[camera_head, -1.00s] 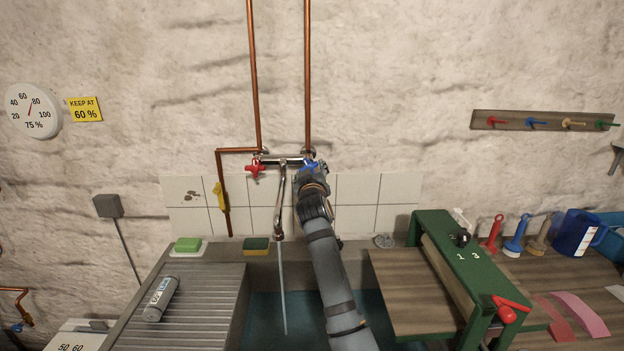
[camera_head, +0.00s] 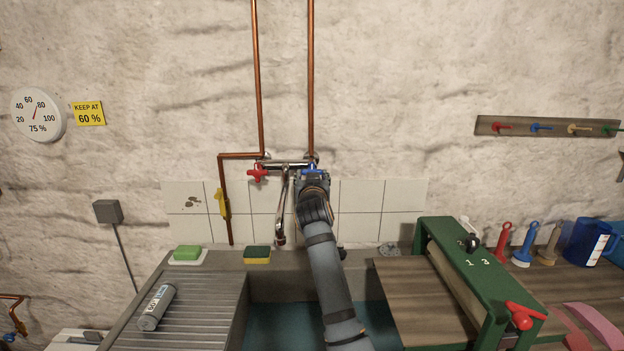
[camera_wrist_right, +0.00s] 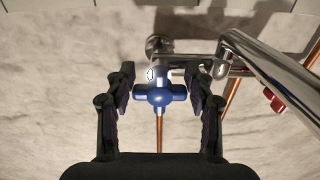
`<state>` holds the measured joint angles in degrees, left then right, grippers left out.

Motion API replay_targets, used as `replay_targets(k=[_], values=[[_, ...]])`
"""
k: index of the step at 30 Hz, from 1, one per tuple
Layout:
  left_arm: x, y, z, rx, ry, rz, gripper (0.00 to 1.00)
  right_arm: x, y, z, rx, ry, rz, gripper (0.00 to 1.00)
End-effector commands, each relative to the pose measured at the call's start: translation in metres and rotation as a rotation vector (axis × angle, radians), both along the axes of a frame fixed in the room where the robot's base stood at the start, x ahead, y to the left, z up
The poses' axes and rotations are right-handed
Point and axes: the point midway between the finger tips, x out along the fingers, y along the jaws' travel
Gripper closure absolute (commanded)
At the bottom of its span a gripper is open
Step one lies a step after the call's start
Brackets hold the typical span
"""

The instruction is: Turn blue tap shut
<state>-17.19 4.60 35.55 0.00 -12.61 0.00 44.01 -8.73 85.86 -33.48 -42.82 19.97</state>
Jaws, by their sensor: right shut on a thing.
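The blue tap (camera_head: 311,167) is on the right end of the chrome mixer on the wall, mostly hidden behind my right gripper (camera_head: 313,180) in the head view. My left gripper is not in view.
The red tap (camera_head: 257,173) is on the mixer's left end. Copper pipes (camera_head: 311,80) run up the wall. A green-framed press (camera_head: 478,270) stands right of my arm. A sponge (camera_head: 257,254) and green soap (camera_head: 187,252) lie on the sink's back edge.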

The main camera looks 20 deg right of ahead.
Motion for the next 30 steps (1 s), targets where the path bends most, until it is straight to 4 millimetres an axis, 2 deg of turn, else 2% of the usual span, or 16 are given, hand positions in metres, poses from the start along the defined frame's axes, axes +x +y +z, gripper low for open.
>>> replay_targets(k=[9,10,15,25,30], values=[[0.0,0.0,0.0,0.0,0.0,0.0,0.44,0.0,0.0,0.004,0.001,-0.008,0.001,0.78],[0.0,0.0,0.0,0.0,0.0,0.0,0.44,0.0,0.0,0.004,0.001,-0.008,0.001,0.42],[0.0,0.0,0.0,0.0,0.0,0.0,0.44,0.0,0.0,0.002,0.001,-0.004,0.001,0.23],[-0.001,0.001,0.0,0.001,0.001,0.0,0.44,0.0,0.0,0.005,0.0,-0.003,0.001,0.23],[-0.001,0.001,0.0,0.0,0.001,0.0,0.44,0.0,0.0,0.035,0.0,-0.007,0.0,0.23]])
